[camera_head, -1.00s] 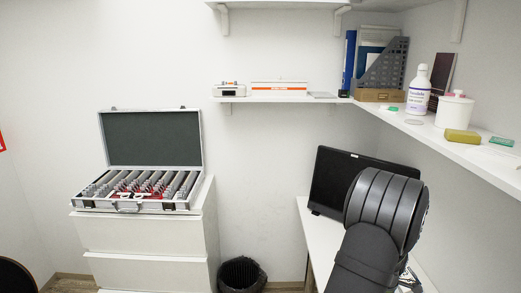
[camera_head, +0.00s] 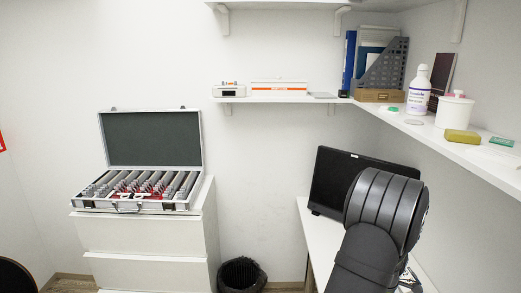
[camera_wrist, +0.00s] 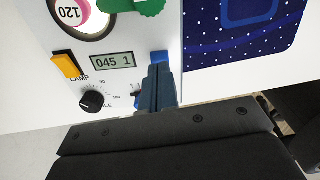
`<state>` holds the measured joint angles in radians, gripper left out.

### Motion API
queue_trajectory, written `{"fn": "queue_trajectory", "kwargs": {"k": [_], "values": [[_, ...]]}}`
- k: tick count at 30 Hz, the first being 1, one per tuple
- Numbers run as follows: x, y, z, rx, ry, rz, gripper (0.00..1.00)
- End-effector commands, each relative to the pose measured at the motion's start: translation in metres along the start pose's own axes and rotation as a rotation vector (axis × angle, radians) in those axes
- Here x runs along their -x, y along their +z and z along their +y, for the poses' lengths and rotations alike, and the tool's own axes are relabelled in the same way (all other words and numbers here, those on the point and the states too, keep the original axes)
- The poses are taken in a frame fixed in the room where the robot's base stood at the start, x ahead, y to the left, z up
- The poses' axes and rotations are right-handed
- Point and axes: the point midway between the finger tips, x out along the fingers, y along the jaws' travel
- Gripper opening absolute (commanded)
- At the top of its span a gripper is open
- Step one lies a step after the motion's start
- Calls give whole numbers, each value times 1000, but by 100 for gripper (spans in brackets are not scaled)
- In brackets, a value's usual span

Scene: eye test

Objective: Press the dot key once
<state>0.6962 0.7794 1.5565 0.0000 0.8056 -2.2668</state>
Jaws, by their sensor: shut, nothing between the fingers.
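In the wrist view a white device panel (camera_wrist: 120,40) carries a small display (camera_wrist: 112,61) reading "045 1". A blue key (camera_wrist: 159,56) sits right of the display; no mark on it is readable, so I cannot tell if it is the dot key. My gripper (camera_wrist: 158,72) is shut and empty, its dark blue fingertips right at the near side of the blue key and overlapping it in the picture. I cannot tell whether they touch or press it. In the head view my arm hides the gripper and most of the desk.
A dark blue starry mat or cover (camera_wrist: 240,40) lies right. A monitor (camera_head: 335,180) stands behind my arm.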

Motion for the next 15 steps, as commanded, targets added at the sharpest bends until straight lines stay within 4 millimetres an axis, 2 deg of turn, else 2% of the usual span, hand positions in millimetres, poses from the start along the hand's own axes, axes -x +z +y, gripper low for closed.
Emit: {"fn": "queue_trajectory", "kwargs": {"k": [15], "values": [[-4,0,0,0,-1,1,0]]}}
